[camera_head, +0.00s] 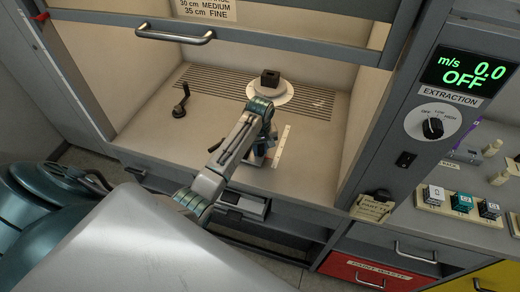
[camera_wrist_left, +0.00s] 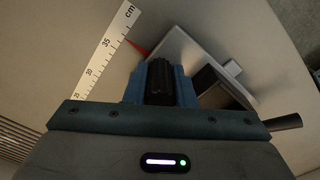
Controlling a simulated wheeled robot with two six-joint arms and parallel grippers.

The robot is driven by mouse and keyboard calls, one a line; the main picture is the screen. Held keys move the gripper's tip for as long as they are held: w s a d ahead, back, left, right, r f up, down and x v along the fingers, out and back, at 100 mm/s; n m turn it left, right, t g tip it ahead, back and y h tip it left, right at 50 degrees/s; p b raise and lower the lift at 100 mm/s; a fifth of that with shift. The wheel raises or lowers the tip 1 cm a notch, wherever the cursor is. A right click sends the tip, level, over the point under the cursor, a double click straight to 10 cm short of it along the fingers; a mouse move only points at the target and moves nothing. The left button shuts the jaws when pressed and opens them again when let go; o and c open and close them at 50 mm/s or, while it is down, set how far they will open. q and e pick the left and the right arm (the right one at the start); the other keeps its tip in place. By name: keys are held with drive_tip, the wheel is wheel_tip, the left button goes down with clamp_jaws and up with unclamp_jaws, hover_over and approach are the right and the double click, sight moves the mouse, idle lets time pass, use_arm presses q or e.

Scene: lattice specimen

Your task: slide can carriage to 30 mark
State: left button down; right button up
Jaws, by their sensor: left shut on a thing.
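The can carriage (camera_wrist_left: 205,55), a pale tray-like block with a dark insert, is beside the white ruler (camera_wrist_left: 91,70) in the left wrist view. Its red pointer (camera_wrist_left: 137,47) aims at the ruler, looking slightly beyond 35 on the side away from 30. My left gripper (camera_wrist_left: 158,85) is shut on the carriage's black ribbed knob (camera_wrist_left: 160,80), with blue finger pads around it. In the head view the left gripper (camera_head: 262,151) is low over the work surface beside the ruler (camera_head: 282,147) and hides most of the carriage. My right gripper is not in view.
Behind the gripper, a white round plate (camera_head: 270,93) bears a dark block (camera_head: 270,78). A black crank (camera_head: 181,101) stands at left. The sash handle (camera_head: 175,34) hangs above the hood opening. The work surface (camera_head: 325,160) right of the ruler is clear.

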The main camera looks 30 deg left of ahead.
use_arm(q)
drive_tip(key=w+b, duration=0.1)
drive_tip(key=w, duration=0.1)
drive_tip(key=w+a+b, duration=0.1)
drive_tip(key=w, duration=0.2)
drive_tip(key=shift+w+a, duration=0.1)
drive_tip(key=shift+a, duration=0.05)
drive_tip(key=shift+w+a+b, duration=0.2)
drive_tip(key=shift+w+b, duration=0.2)
drive_tip(key=shift+w, duration=0.45)
drive_tip(key=c, duration=1.1)
unclamp_jaws()
wheel_tip(320, 180, up, 2)
drive_tip(key=p, duration=0.2)
drive_tip(key=shift+r+p, duration=0.15)
drive_tip(key=shift+p, duration=0.25)
drive_tip(key=shift+r, duration=1.9)
